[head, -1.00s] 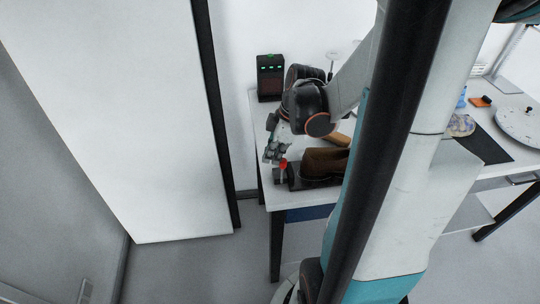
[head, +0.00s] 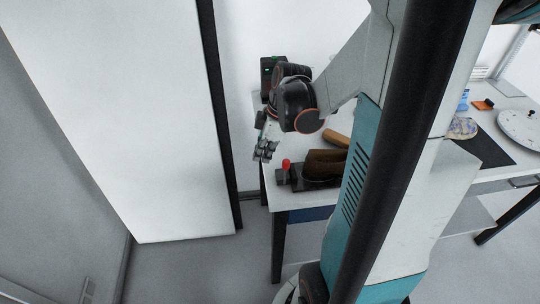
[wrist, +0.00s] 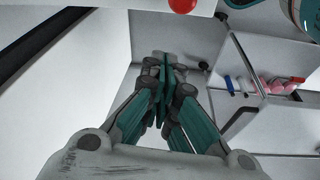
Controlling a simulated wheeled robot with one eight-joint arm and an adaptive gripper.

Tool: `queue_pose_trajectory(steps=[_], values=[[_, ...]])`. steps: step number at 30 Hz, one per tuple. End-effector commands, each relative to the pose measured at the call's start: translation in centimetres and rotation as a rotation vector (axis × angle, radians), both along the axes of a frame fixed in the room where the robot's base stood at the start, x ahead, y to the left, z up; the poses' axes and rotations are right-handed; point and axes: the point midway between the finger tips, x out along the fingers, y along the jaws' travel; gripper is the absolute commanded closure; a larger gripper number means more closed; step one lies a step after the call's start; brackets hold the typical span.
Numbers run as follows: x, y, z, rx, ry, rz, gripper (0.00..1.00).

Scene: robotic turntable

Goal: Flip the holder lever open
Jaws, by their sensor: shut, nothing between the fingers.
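The holder lever has a red knob (head: 286,163) and stands at the front left corner of the table. Beside it a black base (head: 297,183) bears a dark brown block-like object (head: 325,163). My gripper (head: 262,156) is just left of the red knob, around the table's left edge, with a small gap between them in the picture. In the wrist view my gripper (wrist: 163,62) has its fingers together and empty. The red knob (wrist: 183,5) shows at the top edge there, apart from the fingers. Most of the lever is out of that view.
A black box with green lights (head: 268,75) stands at the table's back left. A wooden-looking piece (head: 336,138) lies behind the brown object. A round white turntable (head: 522,128) is at the far right. A tall white panel (head: 120,120) stands left of the table, with floor between.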

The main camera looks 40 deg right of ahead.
Motion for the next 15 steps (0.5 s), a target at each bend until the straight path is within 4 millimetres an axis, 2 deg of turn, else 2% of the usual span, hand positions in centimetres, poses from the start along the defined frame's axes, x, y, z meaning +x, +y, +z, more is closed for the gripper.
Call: queue_pose_trajectory(steps=[1, 6, 12, 15], values=[[-0.3, -0.3, 1.6, 0.0, 0.0, -0.004, 1.0], [-1.0, -1.0, 4.5, 0.001, 0.0, -0.003, 1.0], [-1.7, -1.8, 7.3, 0.001, 0.0, -0.002, 1.0], [-1.9, -2.1, 8.2, 0.001, 0.0, -0.002, 1.0]])
